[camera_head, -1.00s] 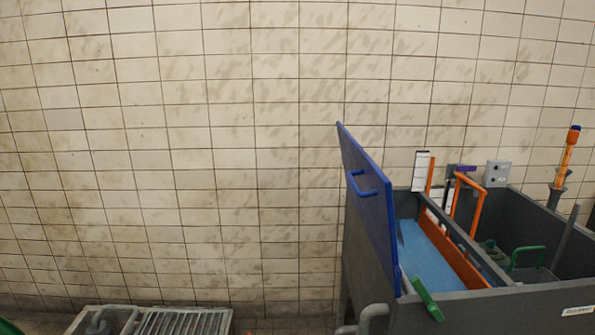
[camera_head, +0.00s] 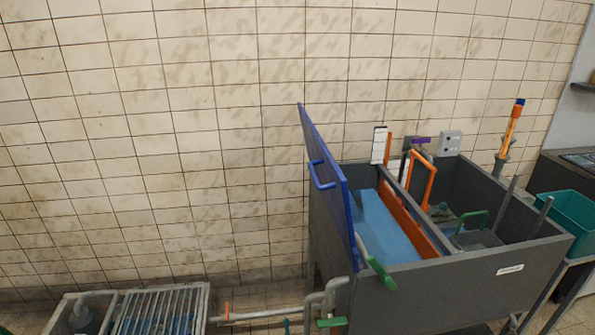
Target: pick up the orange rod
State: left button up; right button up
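An orange rod (camera_head: 510,127) with a dark blue top stands nearly upright, tilted slightly, at the right. Its lower end is in a grey notched holder (camera_head: 501,163) at the back right of a dark grey sink unit (camera_head: 478,269). How deep the rod sits in the holder cannot be seen. Neither of my grippers is in view.
A blue lid (camera_head: 328,180) with a handle stands open at the unit's left. An orange bent frame (camera_head: 423,180) and a green handle (camera_head: 471,222) are inside. A teal bin (camera_head: 568,222) is at right, a barred grey crate (camera_head: 150,305) lower left.

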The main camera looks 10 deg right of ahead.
aim_at(517, 109)
jog(key=z, duration=1.45)
